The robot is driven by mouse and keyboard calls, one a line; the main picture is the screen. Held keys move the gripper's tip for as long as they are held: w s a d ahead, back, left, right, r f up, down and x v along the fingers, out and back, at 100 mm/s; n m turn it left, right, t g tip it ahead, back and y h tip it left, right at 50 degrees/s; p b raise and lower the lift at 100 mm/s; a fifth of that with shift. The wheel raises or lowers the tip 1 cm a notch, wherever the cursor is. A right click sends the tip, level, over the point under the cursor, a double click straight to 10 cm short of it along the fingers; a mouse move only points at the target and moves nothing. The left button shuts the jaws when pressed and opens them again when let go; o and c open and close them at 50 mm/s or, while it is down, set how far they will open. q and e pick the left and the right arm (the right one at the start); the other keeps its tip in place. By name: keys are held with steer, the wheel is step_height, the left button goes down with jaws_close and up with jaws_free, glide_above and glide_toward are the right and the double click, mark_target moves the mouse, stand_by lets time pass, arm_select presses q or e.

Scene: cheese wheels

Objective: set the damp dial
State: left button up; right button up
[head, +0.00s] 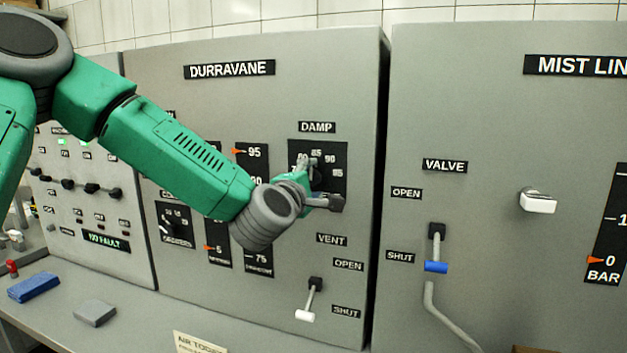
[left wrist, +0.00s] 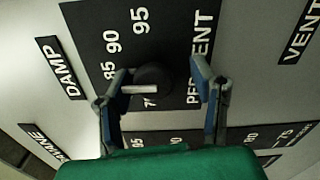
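The damp dial's black knob (left wrist: 155,80) sits on a black scale plate (head: 336,155) under the label DAMP (head: 317,127). Its white pointer (left wrist: 140,89) points between the 85 and a partly hidden number starting with 7; the mark there is hidden by a finger. My left gripper (head: 318,182) is at the dial and covers much of it in the head view. In the left wrist view the gripper (left wrist: 152,85) is open, one finger on each side of the knob, with a visible gap to each. My right gripper is not in view.
A vent lever (head: 312,290) is below the dial on the same DURRAVANE cabinet. A second cabinet on the right has a blue-handled valve lever (head: 436,267) and a white handle (head: 538,204).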

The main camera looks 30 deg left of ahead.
arm_select(q)
steer(key=shift+r, duration=0.15)
steer(key=v, duration=0.7)
steer(key=shift+s+f, duration=0.15)
steer(key=shift+f, duration=0.1)
stand_by(0.3)
